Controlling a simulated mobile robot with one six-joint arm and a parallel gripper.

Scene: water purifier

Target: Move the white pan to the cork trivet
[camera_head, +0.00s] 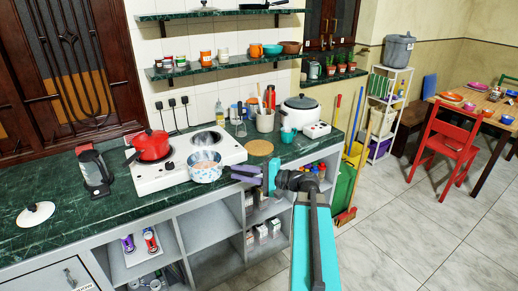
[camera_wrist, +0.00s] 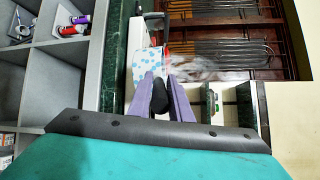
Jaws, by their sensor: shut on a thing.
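The white pan (camera_head: 206,167) has blue speckles and sits at the front right edge of the white stove; I cannot tell whether it touches the stove or is held just above it. In the wrist view the pan (camera_wrist: 147,72) is just beyond my fingertips. My gripper (camera_head: 234,173) has purple fingers and is at the pan's right side. In the wrist view it is shut on the pan's black handle (camera_wrist: 160,98). The round cork trivet (camera_head: 260,148) lies bare on the green counter, behind and right of my gripper.
A red pot (camera_head: 150,145) stands on the stove's left burner; the right burner (camera_head: 206,140) is bare. A kettle (camera_head: 94,172) and a white lid (camera_head: 36,214) are to the left. A rice cooker (camera_head: 300,113), a utensil crock (camera_head: 265,121) and a teal cup (camera_head: 288,134) stand near the trivet.

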